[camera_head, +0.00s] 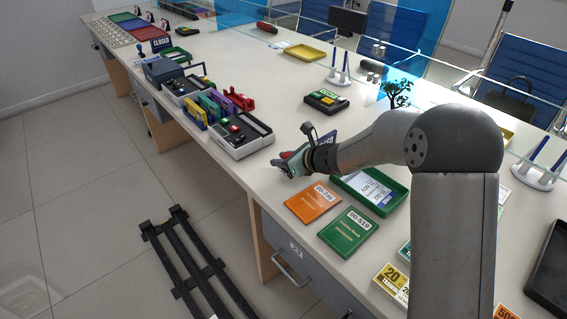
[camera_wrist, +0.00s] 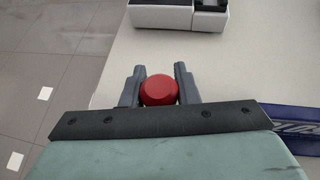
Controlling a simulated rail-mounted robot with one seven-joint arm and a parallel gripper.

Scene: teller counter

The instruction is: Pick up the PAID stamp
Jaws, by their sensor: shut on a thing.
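My gripper (camera_head: 287,165) is low over the counter, right of the grey-and-black tray. In the wrist view my gripper (camera_wrist: 159,80) has its two dark fingers on either side of a red round knob (camera_wrist: 159,91), which looks like the handle of the stamp. A bit of red also shows at the gripper in the head view. The knob hides the lower part of the stamp, so I cannot read PAID on it or tell whether it touches the counter.
The grey-and-black tray (camera_head: 254,147) holds small red items. An orange booklet (camera_head: 312,203), a green booklet (camera_head: 348,232) and a green tray (camera_head: 396,207) lie nearer. A blue sign (camera_wrist: 292,120) stands or lies right of my gripper. Counter left of the fingers is bare up to its edge.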

